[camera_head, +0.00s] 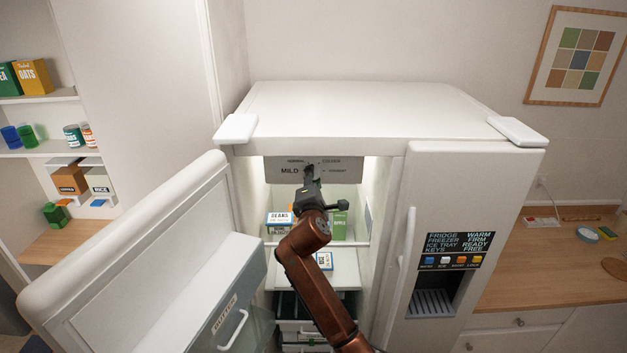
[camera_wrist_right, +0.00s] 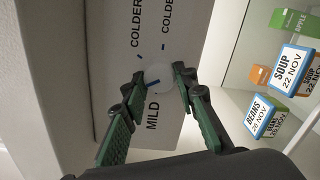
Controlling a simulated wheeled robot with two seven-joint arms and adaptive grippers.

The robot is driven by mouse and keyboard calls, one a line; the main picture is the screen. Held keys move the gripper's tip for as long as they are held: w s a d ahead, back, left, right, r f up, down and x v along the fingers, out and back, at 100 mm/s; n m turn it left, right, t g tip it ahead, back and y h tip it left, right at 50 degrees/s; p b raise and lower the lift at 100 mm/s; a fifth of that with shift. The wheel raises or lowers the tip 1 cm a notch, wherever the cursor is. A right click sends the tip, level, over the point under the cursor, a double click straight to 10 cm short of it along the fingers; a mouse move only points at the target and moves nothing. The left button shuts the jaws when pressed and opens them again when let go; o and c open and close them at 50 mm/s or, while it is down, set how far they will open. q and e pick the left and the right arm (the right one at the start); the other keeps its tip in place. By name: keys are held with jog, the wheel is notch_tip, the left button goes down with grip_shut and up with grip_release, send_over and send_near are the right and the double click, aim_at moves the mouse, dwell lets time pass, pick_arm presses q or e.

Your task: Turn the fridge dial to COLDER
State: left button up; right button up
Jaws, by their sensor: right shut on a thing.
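The fridge dial (camera_wrist_right: 160,75) is a small white round knob on a grey panel (camera_wrist_right: 185,25) in the right wrist view. The panel carries the words MILD, COLDER and a partly cut-off COLDE label, with blue ticks beside the dial. A dark blue mark shows on the dial's lower left, towards MILD. My right gripper (camera_wrist_right: 161,76) has its green-padded fingers on both sides of the dial, shut on it. In the head view my right gripper (camera_head: 309,174) reaches up into the open fridge to the panel (camera_head: 342,171) and hides the dial. My left gripper is not in view.
The fridge door (camera_head: 150,265) stands open on the left. The closed right door (camera_head: 465,185) has a dispenser. Labelled food boxes (camera_head: 279,219) stand on the shelf below the panel, close to my right arm; a soup box (camera_wrist_right: 291,68) shows in the wrist view.

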jog(key=m+b, duration=0.3)
jog(key=m, duration=0.8)
jog(key=shift+m+y+b, duration=0.3)
jog(key=shift+m+y, duration=0.1)
dwell(0.4)
jog(key=o, duration=1.2)
jog(key=shift+c, duration=0.2)
jog(key=shift+s, duration=0.1)
jog(key=s, duration=1.2)
jog(key=shift+r, duration=0.15)
